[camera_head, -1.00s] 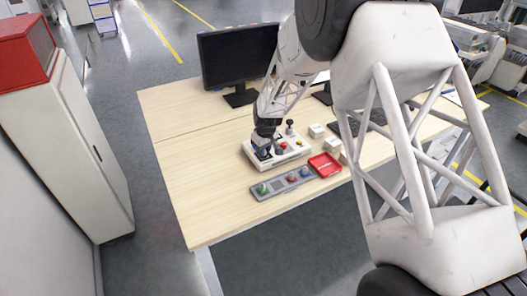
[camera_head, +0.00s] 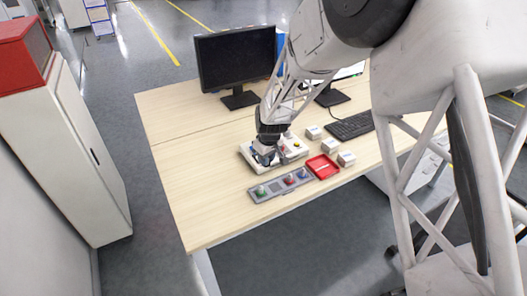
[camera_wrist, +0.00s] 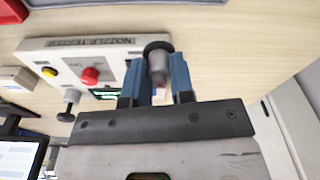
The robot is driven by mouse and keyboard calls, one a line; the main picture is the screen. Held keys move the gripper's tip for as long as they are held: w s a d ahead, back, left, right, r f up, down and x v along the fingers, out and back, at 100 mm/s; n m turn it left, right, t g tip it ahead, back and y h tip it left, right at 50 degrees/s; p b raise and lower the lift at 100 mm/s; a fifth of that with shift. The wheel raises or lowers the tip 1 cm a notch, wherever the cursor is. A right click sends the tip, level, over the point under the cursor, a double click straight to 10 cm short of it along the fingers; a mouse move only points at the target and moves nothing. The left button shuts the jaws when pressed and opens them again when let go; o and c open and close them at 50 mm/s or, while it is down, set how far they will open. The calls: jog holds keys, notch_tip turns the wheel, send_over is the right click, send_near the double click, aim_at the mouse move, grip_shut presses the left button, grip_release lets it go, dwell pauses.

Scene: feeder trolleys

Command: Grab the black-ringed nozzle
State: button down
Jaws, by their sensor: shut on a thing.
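The black-ringed nozzle (camera_wrist: 158,67) is a grey piece with a black ring at its end. In the wrist view it sits between the blue fingers of my gripper (camera_wrist: 158,80), which is shut on it. In the head view my gripper (camera_head: 264,156) is over the left end of the white nozzle tester (camera_head: 292,150), and the nozzle cannot be made out there. The tester also fills the left of the wrist view (camera_wrist: 55,55), with a red button, a yellow button and a black knob. I cannot tell whether the nozzle touches the tester.
A red tray (camera_head: 335,171) and several small white boxes (camera_head: 346,158) are to the right. Monitors (camera_head: 237,57) and a keyboard (camera_head: 350,125) stand behind. The desk's left side is clear.

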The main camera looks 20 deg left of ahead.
jog(key=s+d, duration=0.3)
jog(key=s, duration=0.3)
jog(key=shift+s+d+r, duration=0.25)
jog(key=shift+d+r, duration=0.05)
dwell(0.5)
